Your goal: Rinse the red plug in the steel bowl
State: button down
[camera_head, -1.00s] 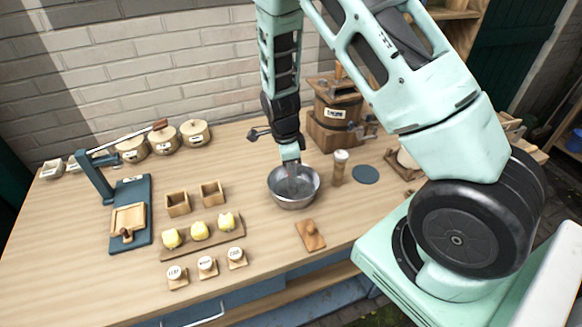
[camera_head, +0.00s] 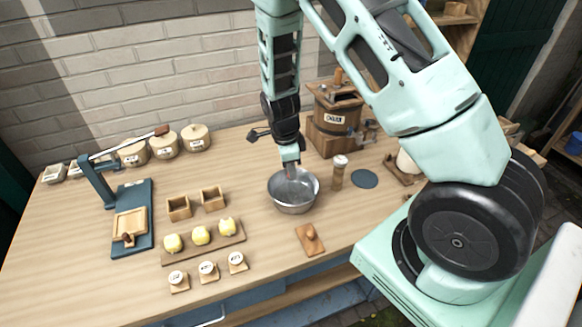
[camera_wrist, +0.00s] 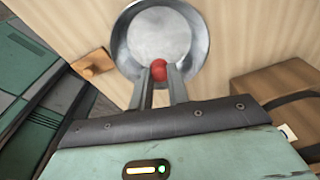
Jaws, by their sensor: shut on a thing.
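The steel bowl (camera_head: 281,206) stands on the wooden bench in the head view, and it fills the top middle of the wrist view (camera_wrist: 196,25). My gripper (camera_head: 293,180) points down into the bowl. In the wrist view, my gripper (camera_wrist: 159,76) is shut on the red plug (camera_wrist: 159,68), a small round red thing between the fingertips. The plug is over the near part of the bowl's inside. I cannot tell whether it touches the bowl or any water. In the head view the plug is hidden by the fingers and the bowl.
A wooden churn (camera_head: 336,118) stands behind the bowl. A wooden shaker (camera_head: 338,175) and a dark blue disc (camera_head: 365,179) are right of it. A wooden piece with a knob (camera_head: 310,240) lies in front. A board (camera_head: 240,238) with yellow lumps is left.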

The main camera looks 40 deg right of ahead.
jog(key=shift+r, duration=0.1)
notch_tip(320, 180, up, 4)
jog(key=p, duration=0.3)
dwell(0.6)
